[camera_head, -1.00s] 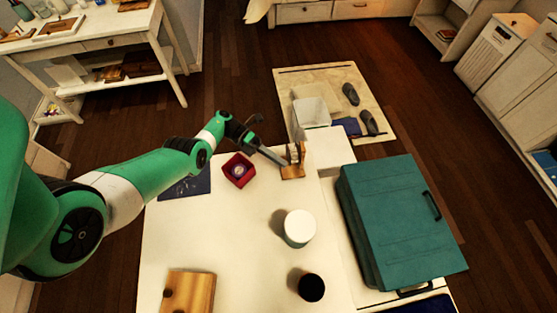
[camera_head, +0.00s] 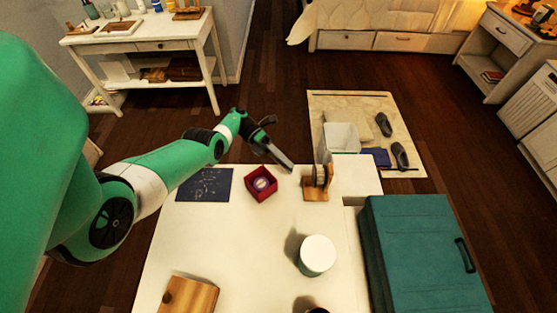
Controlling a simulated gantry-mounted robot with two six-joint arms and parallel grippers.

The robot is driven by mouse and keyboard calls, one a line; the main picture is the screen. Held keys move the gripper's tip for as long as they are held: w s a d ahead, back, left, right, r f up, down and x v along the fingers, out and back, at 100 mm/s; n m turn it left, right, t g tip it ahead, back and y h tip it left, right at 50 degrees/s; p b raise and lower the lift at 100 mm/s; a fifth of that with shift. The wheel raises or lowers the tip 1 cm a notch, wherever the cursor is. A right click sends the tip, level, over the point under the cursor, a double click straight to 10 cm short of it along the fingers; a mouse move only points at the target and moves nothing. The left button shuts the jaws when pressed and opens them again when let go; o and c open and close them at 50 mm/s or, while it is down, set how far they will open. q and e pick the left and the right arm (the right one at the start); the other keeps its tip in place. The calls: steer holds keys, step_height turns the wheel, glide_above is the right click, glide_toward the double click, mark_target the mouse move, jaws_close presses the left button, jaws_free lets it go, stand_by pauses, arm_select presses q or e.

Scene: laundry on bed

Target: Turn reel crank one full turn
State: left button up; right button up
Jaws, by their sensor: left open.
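My right gripper is out of view.
A red box (camera_head: 261,183) with a round item inside sits just below my left gripper. A dark blue sheet (camera_head: 205,185), a white cylinder (camera_head: 317,253) and a wooden block (camera_head: 189,296) are on the table. A teal case (camera_head: 415,250) stands at right.

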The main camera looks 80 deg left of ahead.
arm_select(q)
steer(key=b+v, duration=0.2)
steer(key=v, duration=0.1)
steer(key=shift+a, duration=0.15)
steer(key=shift+s+a+r, duration=0.25)
steer(key=shift+s, duration=0.05)
